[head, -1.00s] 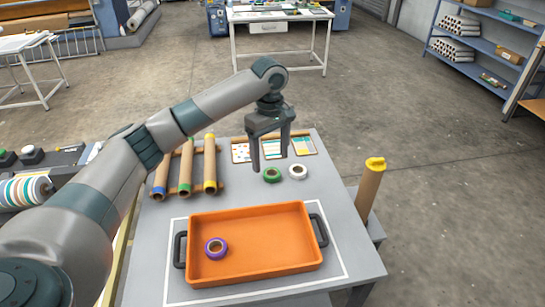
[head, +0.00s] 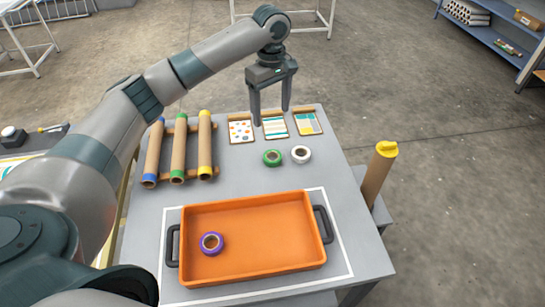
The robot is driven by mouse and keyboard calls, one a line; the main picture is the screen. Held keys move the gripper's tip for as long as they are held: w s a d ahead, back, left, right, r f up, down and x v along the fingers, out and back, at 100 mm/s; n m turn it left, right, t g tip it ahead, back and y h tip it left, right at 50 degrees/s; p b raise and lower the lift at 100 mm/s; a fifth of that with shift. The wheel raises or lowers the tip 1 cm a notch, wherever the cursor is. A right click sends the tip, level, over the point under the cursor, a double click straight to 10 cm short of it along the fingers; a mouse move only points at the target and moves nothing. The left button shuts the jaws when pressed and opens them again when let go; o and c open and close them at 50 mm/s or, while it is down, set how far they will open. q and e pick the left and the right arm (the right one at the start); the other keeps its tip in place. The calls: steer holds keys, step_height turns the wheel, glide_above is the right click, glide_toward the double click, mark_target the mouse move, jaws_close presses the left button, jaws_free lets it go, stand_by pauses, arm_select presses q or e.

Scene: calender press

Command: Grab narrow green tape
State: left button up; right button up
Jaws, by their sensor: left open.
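The green tape roll (head: 272,158) lies flat on the grey table, just left of a white tape roll (head: 300,154). My left gripper (head: 271,118) is open and empty, pointing down above the table. In the picture its fingertips show beyond the green roll, over the pattern cards; its exact height is hard to tell. Nothing covers the green roll. My right gripper is not in view.
An orange tray (head: 255,270) with black handles holds a purple tape roll (head: 211,243) at the front. Several cardboard tubes (head: 178,150) lie on a rack at left. Pattern cards (head: 240,132) lie at the back. A yellow-capped tube (head: 378,175) stands at right.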

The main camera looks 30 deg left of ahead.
arm_select(q)
steer(key=p, duration=0.3)
glide_above(272, 155)
step_height(272, 155, down, 11)
steer(key=shift+a+f, duration=0.1)
steer(key=shift+f, duration=0.6)
steer(key=shift+f, duration=0.1)
steer(key=shift+f+p, duration=0.25)
steer(key=shift+p, duration=0.1)
steer(key=f, duration=0.1)
steer(key=f+p, duration=0.1)
steer(key=f, duration=0.1)
steer(key=shift+s+d+f, duration=0.1)
steer(key=shift+d, duration=0.1)
steer(key=shift+f, duration=0.65)
